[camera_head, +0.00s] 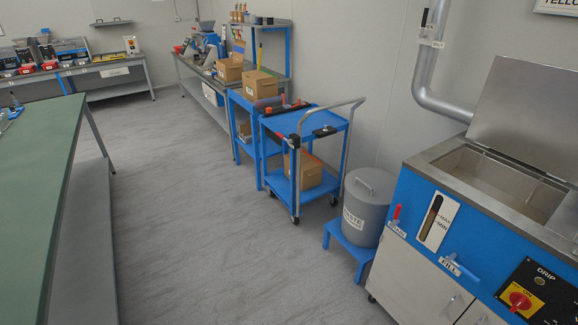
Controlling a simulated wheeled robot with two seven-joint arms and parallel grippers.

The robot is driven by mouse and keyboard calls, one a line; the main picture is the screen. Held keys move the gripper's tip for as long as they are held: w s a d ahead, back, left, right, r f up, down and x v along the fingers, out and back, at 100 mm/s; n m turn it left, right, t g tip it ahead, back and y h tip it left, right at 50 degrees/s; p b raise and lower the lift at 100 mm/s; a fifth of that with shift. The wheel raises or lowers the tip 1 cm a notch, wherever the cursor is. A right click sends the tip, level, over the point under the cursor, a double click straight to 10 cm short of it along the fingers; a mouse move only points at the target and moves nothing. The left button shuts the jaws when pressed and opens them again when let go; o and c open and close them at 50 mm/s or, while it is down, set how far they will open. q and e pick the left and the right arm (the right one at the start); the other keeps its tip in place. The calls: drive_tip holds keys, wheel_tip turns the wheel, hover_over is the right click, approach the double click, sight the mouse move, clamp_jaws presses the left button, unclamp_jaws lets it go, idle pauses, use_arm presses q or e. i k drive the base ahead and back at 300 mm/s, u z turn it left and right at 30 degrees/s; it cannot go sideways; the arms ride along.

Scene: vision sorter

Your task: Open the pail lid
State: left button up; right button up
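A round grey pail (363,217) with a label reading "WASTE" stands upright on a low blue stand (347,245), between the blue cart and the blue-fronted machine. Its flat grey lid (371,185) is on top, closed, with a raised bar handle (364,184). Neither of my grippers shows in the head view.
A blue two-shelf cart (306,150) holding a box stands just left of the pail. The blue-and-steel machine (470,225), its own lid raised, is close on the right. A green-topped table (38,165) is at the left. The grey floor (210,230) between is clear.

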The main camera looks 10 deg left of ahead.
sight(375, 181)
drive_tip(key=u, duration=0.65)
drive_tip(key=i, duration=0.9)
drive_tip(key=u, duration=0.35)
drive_tip(key=i, duration=1.5)
drive_tip(key=z, duration=0.3)
